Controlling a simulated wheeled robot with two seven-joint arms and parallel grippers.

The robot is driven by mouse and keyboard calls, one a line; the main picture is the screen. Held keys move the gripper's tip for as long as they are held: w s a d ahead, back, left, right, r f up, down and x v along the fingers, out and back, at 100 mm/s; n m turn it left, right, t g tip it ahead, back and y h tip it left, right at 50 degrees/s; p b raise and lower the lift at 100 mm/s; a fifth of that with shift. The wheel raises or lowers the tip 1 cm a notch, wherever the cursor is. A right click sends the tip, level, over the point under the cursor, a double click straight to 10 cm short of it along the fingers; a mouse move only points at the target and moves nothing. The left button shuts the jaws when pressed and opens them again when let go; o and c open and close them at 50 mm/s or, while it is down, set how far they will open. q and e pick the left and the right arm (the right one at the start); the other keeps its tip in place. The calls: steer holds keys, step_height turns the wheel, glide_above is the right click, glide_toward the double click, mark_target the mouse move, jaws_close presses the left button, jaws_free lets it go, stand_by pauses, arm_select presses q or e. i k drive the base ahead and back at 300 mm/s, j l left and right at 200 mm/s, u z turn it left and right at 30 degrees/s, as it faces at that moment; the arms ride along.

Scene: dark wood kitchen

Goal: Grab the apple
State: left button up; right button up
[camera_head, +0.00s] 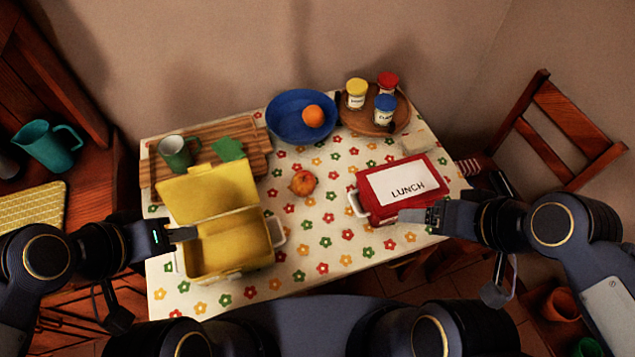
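The apple (303,183), reddish orange with a darker top, sits on the flowered tablecloth near the table's middle, between the yellow lunch box and the red lunch box. Nothing holds it. My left gripper (184,234) is at the left side of the open yellow lunch box, well left of and nearer than the apple. My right gripper (412,215) is over the front edge of the red lunch box, to the right of the apple. Neither gripper touches the apple. From above I cannot tell whether the fingers of either gripper are apart.
The open yellow lunch box (226,245) and the closed red lunch box (375,205) flank the apple. Behind are a blue bowl (280,125) with an orange (313,116), a wooden tray (378,128) with jars, and a cutting board (205,134) with a green mug (176,154). The middle front cloth is clear.

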mark_target(303, 184)
steer(key=l+u, duration=0.1)
steer(key=u, duration=0.85)
steer(key=k+l+u, duration=0.1)
steer(key=u, duration=0.4)
steer(key=k+l+u, duration=0.1)
steer(key=k+l, duration=0.1)
steer(key=l, duration=0.1)
